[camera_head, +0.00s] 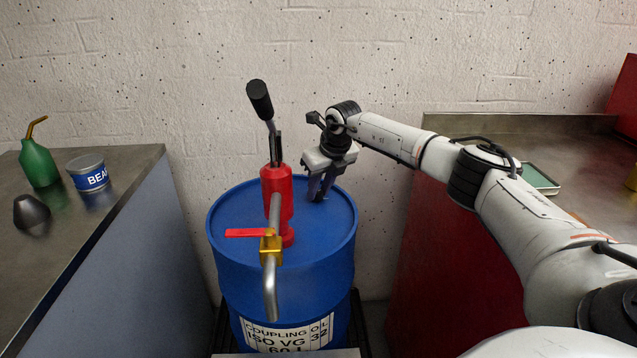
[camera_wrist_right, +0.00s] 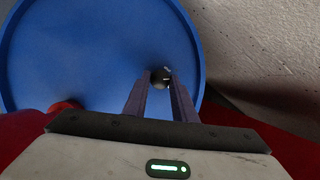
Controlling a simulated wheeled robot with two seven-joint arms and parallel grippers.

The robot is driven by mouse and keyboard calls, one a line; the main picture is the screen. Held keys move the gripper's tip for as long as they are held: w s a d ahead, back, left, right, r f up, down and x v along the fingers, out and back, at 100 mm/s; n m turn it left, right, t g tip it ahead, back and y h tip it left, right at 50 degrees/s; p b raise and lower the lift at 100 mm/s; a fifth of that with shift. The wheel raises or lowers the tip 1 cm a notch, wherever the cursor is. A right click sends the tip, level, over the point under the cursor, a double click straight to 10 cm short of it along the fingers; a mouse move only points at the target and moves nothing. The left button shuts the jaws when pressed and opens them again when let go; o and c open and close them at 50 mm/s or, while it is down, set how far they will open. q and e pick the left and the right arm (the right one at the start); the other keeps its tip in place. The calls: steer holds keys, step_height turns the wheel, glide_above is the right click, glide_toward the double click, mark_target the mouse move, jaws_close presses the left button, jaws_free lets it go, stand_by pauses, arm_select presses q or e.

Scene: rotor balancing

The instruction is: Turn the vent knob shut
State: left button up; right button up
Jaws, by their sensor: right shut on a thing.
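The vent knob (camera_wrist_right: 160,77) is a small dark round knob on the lid of the blue drum (camera_head: 228,222), near the lid's edge. In the right wrist view it sits between my fingertips. My right gripper (camera_head: 318,197) points down at the far right part of the drum lid and is shut on the knob; it also shows in the right wrist view (camera_wrist_right: 160,82). In the head view the fingers mostly hide the knob. My left gripper is not in view.
A red hand pump (camera_head: 276,190) with a black-gripped lever, grey spout and red valve handle (camera_head: 246,233) stands on the drum, left of my gripper. A left bench holds a green oil can (camera_head: 38,163), a blue-labelled tin (camera_head: 88,173) and a dark object (camera_head: 32,213). A wall stands close behind.

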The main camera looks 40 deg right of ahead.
steer(key=shift+d+r+n+y, duration=0.15)
steer(key=shift+n+y, duration=0.25)
steer(key=shift+n, duration=0.5)
steer(key=shift+n+y, duration=0.3)
steer(key=shift+n, duration=0.7)
steer(key=shift+w+d+f+n+y+b, duration=0.15)
steer(key=shift+n+y+b, duration=0.15)
steer(key=shift+n, duration=0.3)
steer(key=shift+s+f+n+y+b, duration=0.1)
steer(key=shift+n+y+b, duration=0.1)
steer(key=shift+n+b, duration=0.65)
steer(key=shift+n, duration=0.15)
steer(key=shift+r+n+g+y+b, duration=0.1)
steer(key=shift+n+g+y+b, duration=0.2)
steer(key=shift+n+b, duration=0.3)
arm_select(q)
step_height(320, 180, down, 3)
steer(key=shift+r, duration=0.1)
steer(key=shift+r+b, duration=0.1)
steer(key=shift+b, duration=0.2)
arm_select(e)
steer(key=shift+d, duration=0.1)
steer(key=o, duration=1)
steer(key=shift+o, duration=0.2)
